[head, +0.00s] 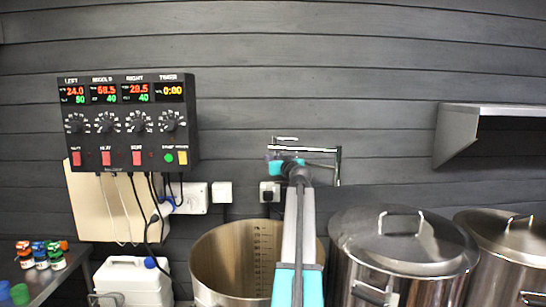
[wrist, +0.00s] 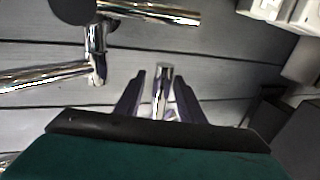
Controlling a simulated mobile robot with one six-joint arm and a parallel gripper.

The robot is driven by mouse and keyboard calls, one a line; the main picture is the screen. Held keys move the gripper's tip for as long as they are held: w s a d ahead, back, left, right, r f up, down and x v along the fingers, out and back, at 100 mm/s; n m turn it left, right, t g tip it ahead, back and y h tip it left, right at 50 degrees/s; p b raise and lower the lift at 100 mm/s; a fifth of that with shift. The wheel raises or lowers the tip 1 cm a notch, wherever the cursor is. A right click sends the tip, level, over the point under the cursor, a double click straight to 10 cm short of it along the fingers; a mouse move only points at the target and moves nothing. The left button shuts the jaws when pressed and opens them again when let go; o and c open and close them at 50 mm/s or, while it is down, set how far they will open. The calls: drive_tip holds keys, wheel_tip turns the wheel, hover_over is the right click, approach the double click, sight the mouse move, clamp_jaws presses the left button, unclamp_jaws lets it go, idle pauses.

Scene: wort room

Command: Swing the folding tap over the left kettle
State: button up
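The folding tap (head: 308,149) is a chrome jointed pipe on the dark plank wall, above and behind the open steel left kettle (head: 232,250). In the wrist view its chrome joint (wrist: 97,45) and pipes show at upper left. My gripper (head: 284,158) is up at the tap's left part in the head view. In the wrist view its two dark fingers (wrist: 163,82) stand apart, one on each side of a short upright chrome piece (wrist: 163,84), with gaps showing on both sides. The lower part of that piece is hidden behind my gripper's body.
Two lidded steel kettles (head: 402,250) (head: 512,250) stand to the right. A control box (head: 128,122) with cables hangs on the left wall, and a steel shelf (head: 490,112) on the right. A white canister (head: 133,282) and a table with small jars (head: 42,255) are at lower left.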

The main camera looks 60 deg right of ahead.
drive_tip(key=shift+x, duration=0.9)
clamp_jaws()
